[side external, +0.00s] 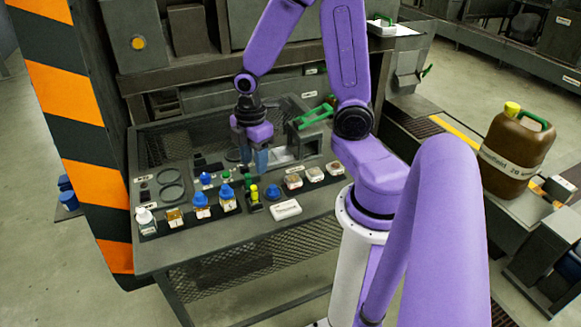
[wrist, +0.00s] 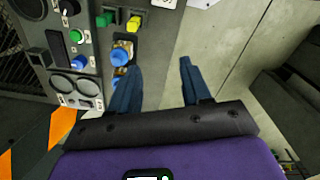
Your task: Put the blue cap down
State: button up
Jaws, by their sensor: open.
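Several blue caps stand on the small items along the table's front row, among them a left one (side external: 200,199), a middle one (side external: 226,191) and a lone one (side external: 272,193) near the white labelled block. My gripper (side external: 254,162) points down above the back part of the table, behind that row. In the wrist view its two dark fingers (wrist: 160,72) are apart with nothing between them. A blue cap (wrist: 121,54) shows just left of the left finger, apart from the gap. Which cap the task means, I cannot tell.
The table has a panel with round dark rings (side external: 171,193) at left. Brown-topped white items (side external: 293,181) line the right. A green-handled part (side external: 314,116) stands close to my gripper. A white labelled block (side external: 286,209) lies at the front. A brown jug (side external: 515,150) stands far right.

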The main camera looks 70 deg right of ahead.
jog(key=s+a+r, duration=0.4)
jog(key=s+a, duration=0.1)
jog(key=s, duration=0.2)
jog(key=s+a+r, duration=0.4)
jog(key=s+a, duration=0.1)
jog(key=s, duration=0.1)
jog(key=shift+s+a+r+m, duration=0.15)
jog(key=shift+s+r+m, duration=0.1)
jog(key=shift+s+m, duration=0.1)
